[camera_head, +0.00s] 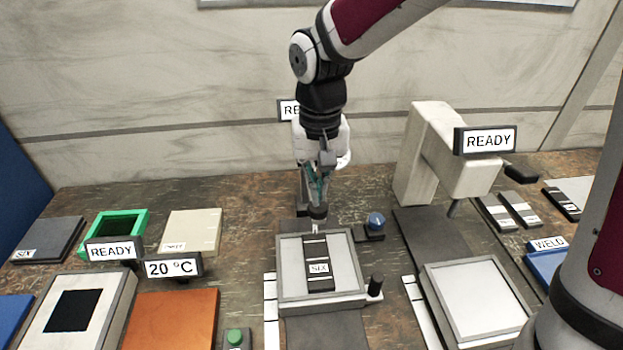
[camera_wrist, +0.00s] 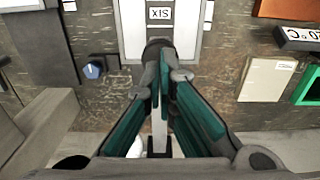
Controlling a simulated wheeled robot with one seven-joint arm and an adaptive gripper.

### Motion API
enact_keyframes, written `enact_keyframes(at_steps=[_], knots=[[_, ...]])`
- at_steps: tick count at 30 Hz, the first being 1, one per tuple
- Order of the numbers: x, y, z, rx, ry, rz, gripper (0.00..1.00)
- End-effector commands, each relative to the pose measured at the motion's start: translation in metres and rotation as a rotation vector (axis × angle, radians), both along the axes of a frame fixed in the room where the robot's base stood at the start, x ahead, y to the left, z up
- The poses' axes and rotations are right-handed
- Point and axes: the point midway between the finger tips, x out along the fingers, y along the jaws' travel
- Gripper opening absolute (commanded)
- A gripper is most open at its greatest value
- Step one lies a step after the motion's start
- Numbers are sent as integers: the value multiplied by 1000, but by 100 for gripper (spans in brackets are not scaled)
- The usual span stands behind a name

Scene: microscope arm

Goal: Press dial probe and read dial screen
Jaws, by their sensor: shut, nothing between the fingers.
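My gripper (camera_head: 317,192) is shut with nothing between its fingers. It points down over the back edge of the middle station's grey platform (camera_head: 345,296). A short dark cylinder with a pale tip, apparently the dial probe (camera_head: 319,212), is right at my fingertips; whether they touch cannot be told. In the wrist view this dark cylinder (camera_wrist: 157,46) shows just beyond the shut fingers (camera_wrist: 165,78). A dark strip labelled SIX (camera_head: 318,268) lies on the platform in front of it.
A white arm-shaped device (camera_head: 430,160) with a READY screen (camera_head: 486,140) stands right, over a pale plate (camera_head: 478,298). A green frame (camera_head: 116,222) and 20 °C sign (camera_head: 173,267) are left.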

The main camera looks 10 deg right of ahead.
Motion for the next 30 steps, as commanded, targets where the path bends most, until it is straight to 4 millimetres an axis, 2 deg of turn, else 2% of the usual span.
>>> enact_keyframes(at_steps=[30], knots=[[1, 0, -44, 0, 0, 0, 0]])
